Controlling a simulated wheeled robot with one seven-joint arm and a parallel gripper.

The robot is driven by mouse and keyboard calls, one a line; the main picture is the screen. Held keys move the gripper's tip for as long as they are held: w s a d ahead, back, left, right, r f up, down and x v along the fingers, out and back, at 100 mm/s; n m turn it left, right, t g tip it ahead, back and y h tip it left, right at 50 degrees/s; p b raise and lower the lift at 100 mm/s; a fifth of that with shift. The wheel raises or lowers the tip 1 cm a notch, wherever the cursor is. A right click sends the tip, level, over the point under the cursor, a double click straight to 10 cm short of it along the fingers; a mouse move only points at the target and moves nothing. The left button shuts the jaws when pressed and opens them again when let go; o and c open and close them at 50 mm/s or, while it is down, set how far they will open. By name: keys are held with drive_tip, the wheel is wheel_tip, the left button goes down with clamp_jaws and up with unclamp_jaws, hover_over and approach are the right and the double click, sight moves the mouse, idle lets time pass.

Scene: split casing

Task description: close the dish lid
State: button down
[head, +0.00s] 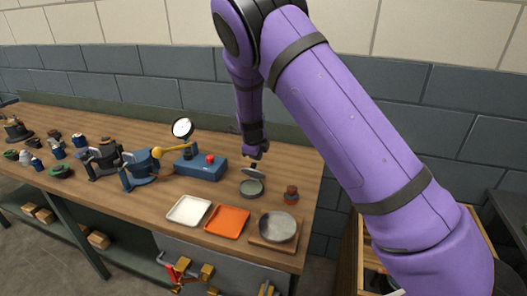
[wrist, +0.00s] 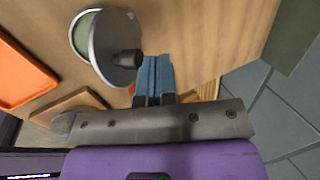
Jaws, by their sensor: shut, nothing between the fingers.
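The dish (head: 251,188) is a small round grey-green dish on the wooden bench, right of the blue device. Its lid (head: 253,173) is a grey disc, tilted open above the dish's far side. In the wrist view, the dish (wrist: 86,34) shows its pale green inside, partly covered by the lid (wrist: 112,36), which has a dark knob (wrist: 127,60). My gripper (head: 256,158) is just above and behind the lid in the head view. In the wrist view, its fingers (wrist: 154,62) are shut, empty and close beside the knob; whether they touch it is unclear.
A jar with a reddish-brown top (head: 291,194) stands right of the dish. In front are a white tray (head: 188,210), an orange tray (head: 227,221) and a round metal plate (head: 277,227) on a wooden board. The blue device (head: 201,168) with a round mirror stands left.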

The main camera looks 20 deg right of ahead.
sight(254, 166)
drive_tip(key=shift+s+a+f+t+h, duration=0.15)
drive_tip(key=shift+s+a+t+h, duration=0.35)
drive_tip(key=shift+s+t, duration=0.3)
drive_tip(key=shift+s+a+f, duration=0.15)
drive_tip(key=shift+s+a, duration=0.2)
drive_tip(key=shift+s, duration=0.1)
drive_tip(key=shift+s+a+f+t, duration=0.2)
drive_tip(key=shift+s+a+t, duration=0.1)
drive_tip(key=shift+s, duration=0.1)
drive_tip(key=shift+s+a+f+t+h, duration=0.2)
drive_tip(key=shift+s+t+h, duration=0.1)
drive_tip(key=shift+t+h, duration=0.15)
drive_tip(key=t+h, duration=0.1)
drive_tip(key=s+t+h, duration=0.1)
drive_tip(key=shift+a+f+t, duration=0.35)
drive_tip(key=shift+s+a+f+t+h, duration=0.25)
drive_tip(key=shift+s+f+t+h, duration=0.1)
drive_tip(key=shift+s+f+t, duration=0.15)
drive_tip(key=shift+s+a+f+t+h, duration=0.25)
drive_tip(key=shift+s+f+t+h, duration=0.15)
drive_tip(key=shift+t, duration=0.2)
drive_tip(key=shift+s+a+f, duration=0.2)
drive_tip(key=shift+s+f, duration=0.1)
drive_tip(key=shift+f, duration=0.3)
drive_tip(key=shift+s+a+f, duration=0.2)
drive_tip(key=shift+s+f, duration=0.05)
drive_tip(key=shift+f, duration=0.3)
